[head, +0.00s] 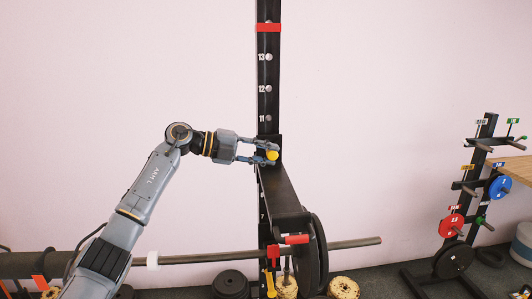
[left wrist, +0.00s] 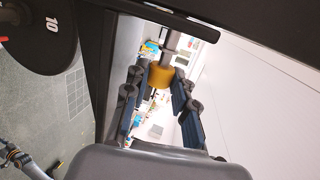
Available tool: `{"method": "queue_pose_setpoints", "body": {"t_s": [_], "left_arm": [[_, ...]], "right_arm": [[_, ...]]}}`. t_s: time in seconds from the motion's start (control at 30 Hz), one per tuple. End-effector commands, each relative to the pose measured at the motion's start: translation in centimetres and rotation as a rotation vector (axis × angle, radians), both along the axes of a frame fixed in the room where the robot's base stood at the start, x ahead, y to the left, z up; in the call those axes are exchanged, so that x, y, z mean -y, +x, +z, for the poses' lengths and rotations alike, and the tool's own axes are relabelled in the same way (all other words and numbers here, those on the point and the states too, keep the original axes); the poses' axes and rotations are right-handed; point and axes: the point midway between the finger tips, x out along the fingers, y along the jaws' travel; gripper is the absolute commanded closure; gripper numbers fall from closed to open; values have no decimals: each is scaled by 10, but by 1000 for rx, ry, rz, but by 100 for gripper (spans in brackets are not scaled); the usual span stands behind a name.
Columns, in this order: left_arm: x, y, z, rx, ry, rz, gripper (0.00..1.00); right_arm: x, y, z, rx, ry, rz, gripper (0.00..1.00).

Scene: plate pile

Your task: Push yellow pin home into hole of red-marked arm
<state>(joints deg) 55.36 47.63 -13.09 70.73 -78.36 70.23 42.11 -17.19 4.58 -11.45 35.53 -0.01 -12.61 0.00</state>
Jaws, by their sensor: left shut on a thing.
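The yellow pin (head: 272,155) shows its round knob at the black bracket on the upright post, near the top of the black arm (head: 282,190). Its knob also shows between the fingers in the left wrist view (left wrist: 160,76). My left gripper (head: 266,152) is shut on the knob, with a finger on either side. A dark shaft runs from the knob toward the black metal. The hole is hidden, and I cannot tell how deep the pin sits. A red piece (head: 297,239) marks the arm's near end.
The numbered black post (head: 268,75) has a red band (head: 269,27) near the top. A horizontal bar (head: 205,257) with a large black plate (head: 319,260) lies below the arm. More plates stand on the floor. A plate rack (head: 478,180) stands at right.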

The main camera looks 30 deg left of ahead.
Motion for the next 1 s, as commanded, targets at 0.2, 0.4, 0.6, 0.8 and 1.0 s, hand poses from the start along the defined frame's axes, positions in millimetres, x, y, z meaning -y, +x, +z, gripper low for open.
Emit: {"method": "queue_pose_setpoints", "body": {"t_s": [0.2, 0.4, 0.6, 0.8, 1.0], "left_arm": [[-4, 5, 2, 1, -1, 0, 100], [-7, 9, 2, 1, 0, 0, 100], [-9, 13, 2, 1, -1, 0, 100], [-11, 15, 1, 1, 0, 0, 70], [-11, 15, 0, 1, 1, 0, 47]], "right_arm": [[0, 0, 6, 0, 0, 0, 60], [0, 0, 11, 0, 0, 0, 60], [0, 0, 15, 0, 0, 0, 60], [0, 0, 18, 0, 0, 0, 60], [0, 0, 17, 0, 0, 0, 60]]}}
